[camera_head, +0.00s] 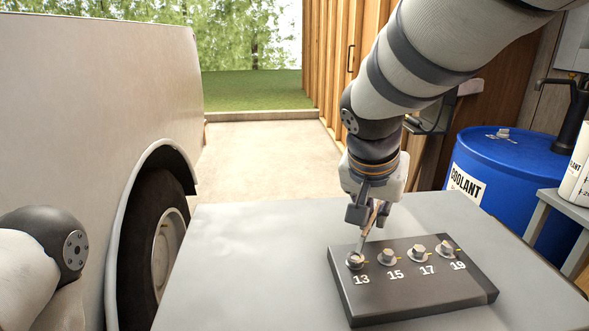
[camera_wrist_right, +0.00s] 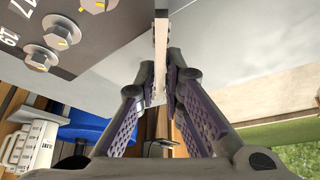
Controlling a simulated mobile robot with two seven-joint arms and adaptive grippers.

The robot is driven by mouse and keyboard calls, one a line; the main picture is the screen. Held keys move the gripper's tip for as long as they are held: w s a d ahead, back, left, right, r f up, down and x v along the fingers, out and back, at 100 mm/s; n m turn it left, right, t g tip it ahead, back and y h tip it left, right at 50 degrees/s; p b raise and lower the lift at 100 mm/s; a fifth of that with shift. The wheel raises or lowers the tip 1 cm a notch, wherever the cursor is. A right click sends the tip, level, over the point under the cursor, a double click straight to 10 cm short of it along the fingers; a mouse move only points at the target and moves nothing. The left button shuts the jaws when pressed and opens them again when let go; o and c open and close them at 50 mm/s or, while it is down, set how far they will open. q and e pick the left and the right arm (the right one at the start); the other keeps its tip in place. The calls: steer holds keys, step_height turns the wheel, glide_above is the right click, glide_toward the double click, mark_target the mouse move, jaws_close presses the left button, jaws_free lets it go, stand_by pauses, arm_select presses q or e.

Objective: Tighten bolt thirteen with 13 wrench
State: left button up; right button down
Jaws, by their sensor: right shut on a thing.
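A dark bolt block (camera_head: 417,296) lies on the grey table, with bolts over the labels 13, 15, 17 and 19. Bolt thirteen (camera_head: 355,261) is the leftmost one. My right gripper (camera_head: 368,214) is above and just behind it, shut on a thin metal wrench (camera_head: 367,233) that slants down to bolt thirteen. The wrench's lower end is at the bolt head; I cannot tell if it is fully seated. In the right wrist view the fingers (camera_wrist_right: 160,85) hold the wrench (camera_wrist_right: 160,45), and other bolts (camera_wrist_right: 62,32) show at upper left. My left gripper is out of view.
The grey table (camera_head: 250,260) is clear left of the block. A pickup with a dark tyre (camera_head: 152,235) stands at left. A blue coolant drum (camera_head: 510,175) and a side stand (camera_head: 565,215) with a white container are at right.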

mark_target(372, 217)
steer(key=shift+a+r, duration=0.15)
steer(key=shift+r, duration=1.1)
steer(key=shift+r, duration=1.95)
steer(key=shift+f, duration=0.15)
